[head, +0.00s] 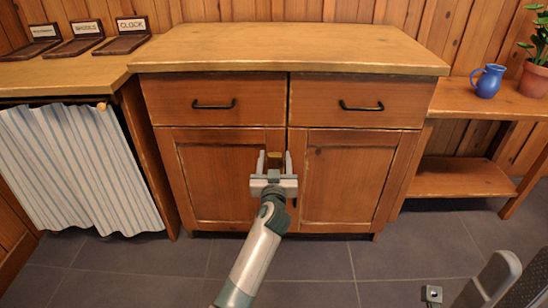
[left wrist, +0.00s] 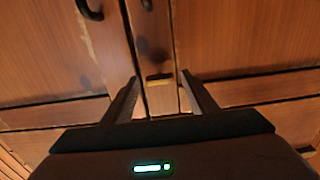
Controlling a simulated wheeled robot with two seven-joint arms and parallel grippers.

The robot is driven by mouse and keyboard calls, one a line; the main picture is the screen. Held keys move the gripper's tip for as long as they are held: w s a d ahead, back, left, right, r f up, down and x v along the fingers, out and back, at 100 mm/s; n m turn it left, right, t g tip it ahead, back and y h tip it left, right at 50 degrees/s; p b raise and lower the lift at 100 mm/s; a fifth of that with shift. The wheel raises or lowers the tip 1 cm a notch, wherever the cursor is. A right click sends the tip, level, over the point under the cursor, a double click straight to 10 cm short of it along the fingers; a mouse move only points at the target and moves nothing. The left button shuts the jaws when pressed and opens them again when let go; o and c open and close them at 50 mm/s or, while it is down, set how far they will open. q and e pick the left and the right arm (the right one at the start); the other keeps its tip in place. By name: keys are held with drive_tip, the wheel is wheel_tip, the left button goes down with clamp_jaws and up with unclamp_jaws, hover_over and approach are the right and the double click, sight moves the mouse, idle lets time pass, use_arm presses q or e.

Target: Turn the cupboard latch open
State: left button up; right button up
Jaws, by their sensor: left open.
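The wooden cupboard (head: 345,185) has two doors below two drawers. A small wooden latch (left wrist: 161,97) with a pale yellowish end sits near the seam between the doors. In the left wrist view it shows between my open fingers. My left gripper (head: 274,164) is in front of the upper part of the door seam, its fingers pointing at the cupboard; it also shows in the left wrist view (left wrist: 160,88). In the head view the gripper partly hides the latch. I cannot tell whether the fingers touch it.
Black drawer handles (head: 214,105) (head: 361,106) are above the gripper. A side bench with a striped curtain (head: 80,168) is at left. A blue jug (head: 489,81) and a potted plant (head: 536,75) stand on the right shelf. The cupboard top (head: 290,46) and floor in front are clear.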

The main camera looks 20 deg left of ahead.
use_arm(q)
drive_tip(key=c, duration=1.1)
drive_tip(key=shift+o, duration=0.2)
